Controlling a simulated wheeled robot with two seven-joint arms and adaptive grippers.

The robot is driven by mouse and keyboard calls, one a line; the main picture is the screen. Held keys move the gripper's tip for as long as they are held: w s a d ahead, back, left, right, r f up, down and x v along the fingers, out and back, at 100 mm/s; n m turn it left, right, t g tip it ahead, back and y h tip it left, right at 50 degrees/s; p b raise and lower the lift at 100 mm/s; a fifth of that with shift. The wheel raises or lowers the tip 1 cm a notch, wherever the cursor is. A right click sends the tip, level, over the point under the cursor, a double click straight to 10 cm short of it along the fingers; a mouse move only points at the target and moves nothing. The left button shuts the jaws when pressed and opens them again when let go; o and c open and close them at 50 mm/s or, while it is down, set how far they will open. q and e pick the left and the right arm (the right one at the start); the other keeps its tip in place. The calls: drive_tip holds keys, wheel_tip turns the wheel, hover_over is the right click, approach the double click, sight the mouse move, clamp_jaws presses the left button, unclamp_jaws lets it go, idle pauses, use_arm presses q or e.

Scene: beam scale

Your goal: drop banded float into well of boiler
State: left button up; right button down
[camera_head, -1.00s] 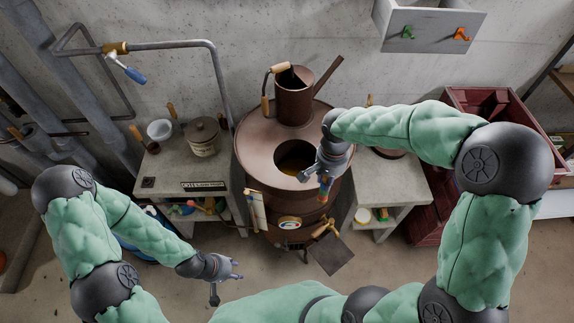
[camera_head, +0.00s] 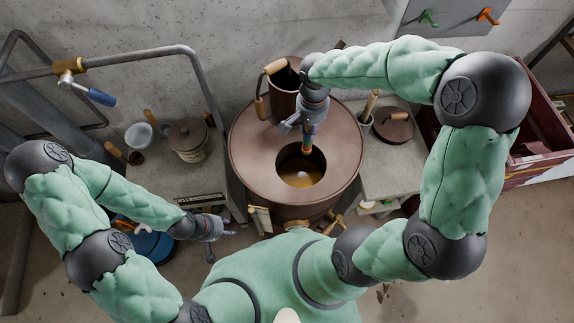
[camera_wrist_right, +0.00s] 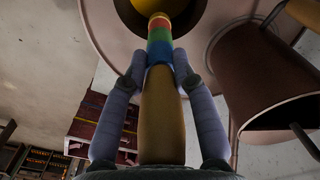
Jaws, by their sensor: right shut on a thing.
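The boiler (camera_head: 250,155) is a brown drum with a round well (camera_head: 300,180) in its top. Yellowish-brown liquid shows inside the well. My right gripper (camera_head: 306,124) is shut on the banded float (camera_head: 308,140), above the back edge of the well. In the right wrist view the float (camera_wrist_right: 160,48) shows blue, green, red and yellow bands past the fingertips (camera_wrist_right: 158,72), and its far end overlaps the dark well opening (camera_wrist_right: 188,20). I cannot tell its exact height. My left gripper (camera_head: 220,240) is open and empty, in front of the left bench.
A brown watering can (camera_head: 284,98) stands on the boiler's back, close to my right gripper. A brown lid (camera_head: 394,125) lies on the right bench. A pipe (camera_head: 140,55) runs at the left.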

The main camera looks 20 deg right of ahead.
sight(307, 139)
drive_tip(key=shift+w+f+b, duration=0.2)
drive_tip(key=shift+f+b, duration=0.35)
drive_tip(key=shift+f, duration=0.35)
drive_tip(key=shift+f+b, duration=1.35)
drive_tip(key=shift+f, duration=0.8)
drive_tip(key=shift+s, duration=0.1)
drive_tip(key=c, duration=0.9)
unclamp_jaws()
wheel_tip(307, 139, up, 12)
drive_tip(key=shift+r, duration=0.1)
